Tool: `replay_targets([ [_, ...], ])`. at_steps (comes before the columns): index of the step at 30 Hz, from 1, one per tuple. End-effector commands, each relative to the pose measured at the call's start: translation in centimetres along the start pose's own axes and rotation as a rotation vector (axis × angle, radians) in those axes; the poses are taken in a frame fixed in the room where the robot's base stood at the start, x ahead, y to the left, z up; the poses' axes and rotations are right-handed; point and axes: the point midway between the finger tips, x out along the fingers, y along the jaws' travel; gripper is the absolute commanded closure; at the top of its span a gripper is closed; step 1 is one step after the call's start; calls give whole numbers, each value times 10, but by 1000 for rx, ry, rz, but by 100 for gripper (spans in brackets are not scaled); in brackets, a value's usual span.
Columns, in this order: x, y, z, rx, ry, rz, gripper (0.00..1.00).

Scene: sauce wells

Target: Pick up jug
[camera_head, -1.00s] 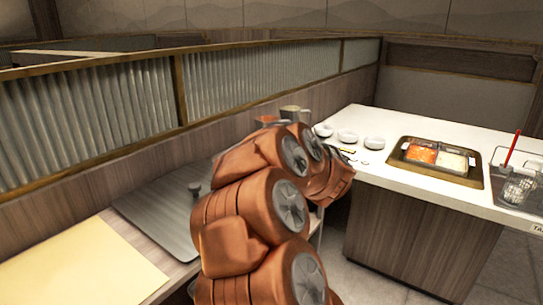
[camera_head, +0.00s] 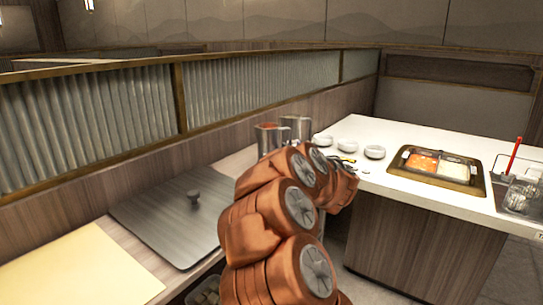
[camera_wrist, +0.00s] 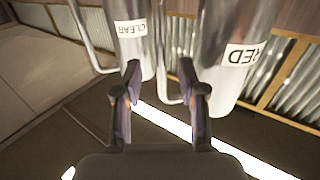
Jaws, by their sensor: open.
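Two metal jugs stand on the ledge behind my arm in the head view: a left jug with red contents (camera_head: 268,138) and a right jug (camera_head: 296,127). The wrist view shows a jug labelled RED (camera_wrist: 232,55) at right and a jug labelled CLEAR (camera_wrist: 132,40) at left, both appearing upside down. My gripper (camera_wrist: 160,72) is open, its fingertips pointing at the jugs. The RED jug's handle appears between the fingers; I cannot tell its depth.
A ribbed partition (camera_head: 265,90) runs behind the ledge. A metal lid (camera_head: 165,215) and a pale board (camera_head: 70,265) lie at left. The white counter (camera_head: 400,134) at right holds small bowls (camera_head: 374,152) and a sauce tray (camera_head: 402,157).

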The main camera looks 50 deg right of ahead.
Motion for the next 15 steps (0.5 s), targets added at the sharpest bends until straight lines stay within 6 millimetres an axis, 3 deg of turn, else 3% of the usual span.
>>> replay_targets([
  [6,24,-1,0,-1,0,-3,59],
  [15,28,0,0,-1,0,0,59],
])
